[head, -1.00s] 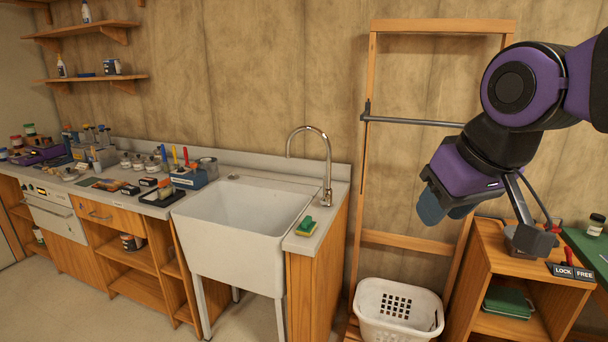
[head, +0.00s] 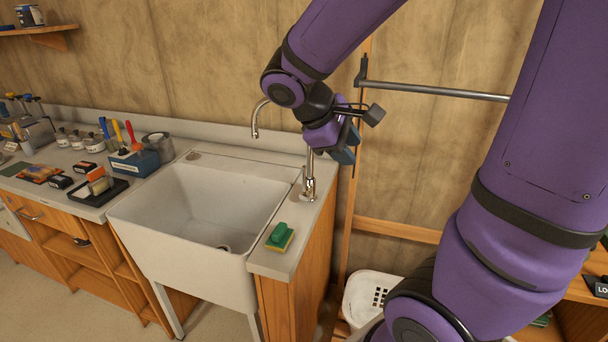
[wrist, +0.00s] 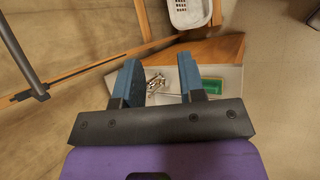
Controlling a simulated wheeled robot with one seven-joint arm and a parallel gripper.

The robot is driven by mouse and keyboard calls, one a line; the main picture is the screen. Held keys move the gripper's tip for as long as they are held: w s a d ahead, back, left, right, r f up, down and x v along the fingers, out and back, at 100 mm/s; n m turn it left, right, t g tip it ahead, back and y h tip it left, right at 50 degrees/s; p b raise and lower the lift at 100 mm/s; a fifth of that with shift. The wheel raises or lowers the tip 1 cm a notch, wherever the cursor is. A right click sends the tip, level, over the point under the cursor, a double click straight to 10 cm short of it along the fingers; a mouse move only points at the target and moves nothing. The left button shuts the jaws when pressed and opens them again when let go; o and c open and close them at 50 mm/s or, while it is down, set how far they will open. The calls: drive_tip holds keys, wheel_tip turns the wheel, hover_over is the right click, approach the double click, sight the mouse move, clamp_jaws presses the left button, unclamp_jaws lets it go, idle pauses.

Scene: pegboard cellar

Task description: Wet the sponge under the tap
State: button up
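The sponge (head: 280,236), green on top with a yellow layer under it, lies on the counter strip right of the sink. It also shows in the wrist view (wrist: 212,87), partly hidden by a finger. The chrome tap (head: 309,180) stands behind the sponge, its spout arching left over the white sink (head: 200,215); my arm hides part of it. In the wrist view the tap (wrist: 156,83) shows between my fingers. My gripper (head: 346,150) is in the air above the counter's right end, near the tap. Its blue fingers (wrist: 163,88) are apart with nothing between them.
A blue box of brushes (head: 135,162) and a black tray (head: 98,190) stand on the counter left of the sink. A towel-rail frame (head: 430,90) stands right of the counter, with a white laundry basket (head: 368,292) at its foot.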

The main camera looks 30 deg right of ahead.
drive_tip(key=w+d+f+n+h, duration=0.2)
drive_tip(key=w+f+n+h, duration=0.55)
drive_tip(key=w, duration=0.35)
drive_tip(key=w+a+f+n+t+h, duration=0.1)
drive_tip(key=w+a+f+n+t, duration=0.1)
drive_tip(key=w+f+n+t, duration=0.4)
drive_tip(key=w+a+f+n+t, duration=0.2)
drive_tip(key=w+f+n+t, duration=0.2)
drive_tip(key=f, duration=0.5)
hover_over(304, 192)
drive_tip(key=shift+r, duration=0.25)
drive_tip(key=shift+c, duration=0.5)
clamp_jaws()
